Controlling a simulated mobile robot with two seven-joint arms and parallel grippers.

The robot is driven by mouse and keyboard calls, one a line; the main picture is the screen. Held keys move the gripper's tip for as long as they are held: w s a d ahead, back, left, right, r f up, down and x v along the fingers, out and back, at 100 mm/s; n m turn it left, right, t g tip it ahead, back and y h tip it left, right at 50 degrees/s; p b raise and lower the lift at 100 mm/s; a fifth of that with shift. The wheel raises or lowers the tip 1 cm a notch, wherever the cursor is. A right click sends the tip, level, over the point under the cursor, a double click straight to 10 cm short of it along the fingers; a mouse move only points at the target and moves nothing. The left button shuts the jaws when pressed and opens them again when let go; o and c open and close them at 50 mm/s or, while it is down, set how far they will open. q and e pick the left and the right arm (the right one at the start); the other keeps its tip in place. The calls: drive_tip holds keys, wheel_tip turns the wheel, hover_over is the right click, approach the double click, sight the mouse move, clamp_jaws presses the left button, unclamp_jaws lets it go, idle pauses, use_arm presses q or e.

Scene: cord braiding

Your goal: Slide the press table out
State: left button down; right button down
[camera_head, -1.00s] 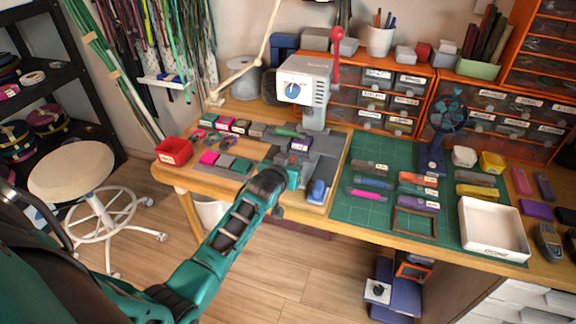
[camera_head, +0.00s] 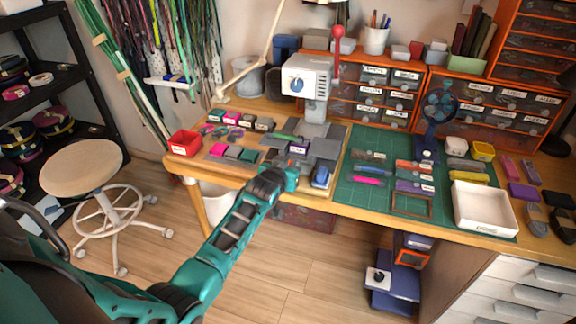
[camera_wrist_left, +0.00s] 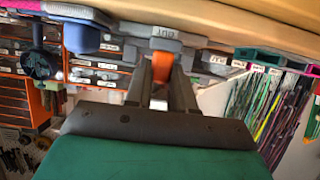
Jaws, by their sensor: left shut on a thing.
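The white press (camera_head: 309,78) with its red lever (camera_head: 338,40) stands at the back of the desk. Its grey table (camera_head: 318,150) lies below the press head and reaches toward the front edge. My left gripper (camera_head: 285,178) is at the desk's front edge, in front of the press. In the left wrist view its fingers (camera_wrist_left: 161,78) are shut on an orange tab (camera_wrist_left: 162,66) below a grey plate (camera_wrist_left: 165,33) with a lettered label. My arm partly hides the tab in the head view. My right gripper is out of view.
A blue object (camera_head: 321,176) stands close to the right of my gripper. Left are a red bin (camera_head: 186,143) and small coloured blocks. A green mat (camera_head: 365,200) with a white tray (camera_head: 484,208) lies right. A stool (camera_head: 82,168) stands on the open floor at left.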

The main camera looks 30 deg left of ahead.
use_arm(q)
drive_tip(key=shift+s+d+f, duration=0.15)
drive_tip(key=shift+s, duration=0.3)
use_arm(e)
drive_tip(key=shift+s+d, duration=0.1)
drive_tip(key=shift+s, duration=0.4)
use_arm(q)
drive_tip(key=c, duration=1)
unclamp_jaws()
drive_tip(key=shift+o, duration=0.2)
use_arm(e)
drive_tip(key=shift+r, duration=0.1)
use_arm(q)
drive_tip(key=p+v, duration=0.2)
drive_tip(key=v, duration=1.1)
drive_tip(key=shift+p, duration=0.3)
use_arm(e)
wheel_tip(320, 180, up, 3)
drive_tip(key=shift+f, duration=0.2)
use_arm(q)
drive_tip(key=shift+d, duration=0.1)
